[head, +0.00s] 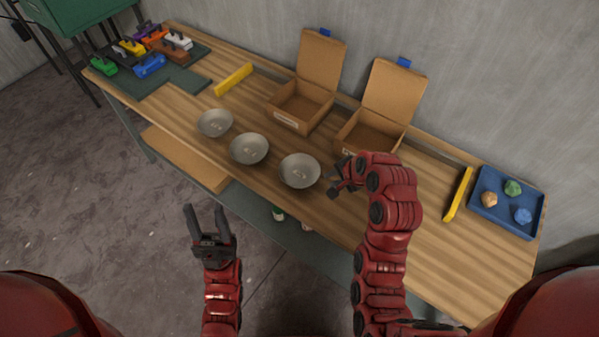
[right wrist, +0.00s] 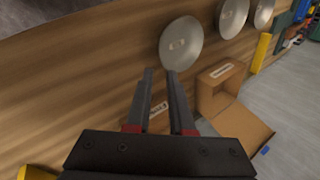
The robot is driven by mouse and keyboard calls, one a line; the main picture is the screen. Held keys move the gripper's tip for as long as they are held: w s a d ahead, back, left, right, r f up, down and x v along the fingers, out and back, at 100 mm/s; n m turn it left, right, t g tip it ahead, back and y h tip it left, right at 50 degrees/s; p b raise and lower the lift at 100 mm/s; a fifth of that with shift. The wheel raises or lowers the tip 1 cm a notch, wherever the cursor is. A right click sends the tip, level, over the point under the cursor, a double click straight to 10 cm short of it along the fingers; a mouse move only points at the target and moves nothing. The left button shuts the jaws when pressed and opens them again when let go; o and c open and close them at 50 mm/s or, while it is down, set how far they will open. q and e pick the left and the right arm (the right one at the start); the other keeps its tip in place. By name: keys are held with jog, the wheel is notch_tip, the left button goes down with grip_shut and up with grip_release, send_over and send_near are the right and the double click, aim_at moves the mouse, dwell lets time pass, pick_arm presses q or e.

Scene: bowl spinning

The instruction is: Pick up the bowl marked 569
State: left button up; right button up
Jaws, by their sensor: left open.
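Three grey metal bowls stand in a row on the wooden table: a left bowl (head: 215,123), a middle bowl (head: 249,149) and a right bowl (head: 299,171). Small marks show inside them, but I cannot read which is 569. My right gripper (head: 334,185) is just right of the right bowl, apart from it. In the right wrist view, the right gripper (right wrist: 160,73) is open and empty, its fingertips pointing toward the nearest bowl (right wrist: 181,44). My left gripper (head: 204,210) is open and empty, in front of the table's near edge.
Two open cardboard boxes (head: 287,123) (head: 352,148) stand behind the bowls. A yellow bar (head: 233,79) lies at the back left, another (head: 458,194) at the right beside a blue tray (head: 506,225) of rocks. Coloured objects lie on a dark mat (head: 186,80) at far left.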

jog(key=b, duration=0.8)
send_near(311, 183)
jog(key=f, duration=0.1)
jog(key=p+x, duration=0.2)
jog(key=x, duration=0.1)
jog(key=shift+w+a, duration=0.2)
jog(key=shift+f, duration=0.3)
jog(key=shift+w+a+f+p, duration=0.25)
jog(key=shift+a+f+p, duration=0.15)
jog(key=shift+p, duration=0.3)
jog(key=p+x, duration=0.1)
jog(key=x, duration=0.2)
jog(key=shift+s+a, duration=0.1)
jog(key=shift+a, duration=0.05)
jog(key=shift+w+a+f+p, duration=0.1)
jog(key=shift+w+f+p, duration=0.2)
jog(key=shift+f, duration=0.25)
jog(key=shift+c, duration=0.2)
jog(key=shift+s, duration=0.1)
grip_shut()
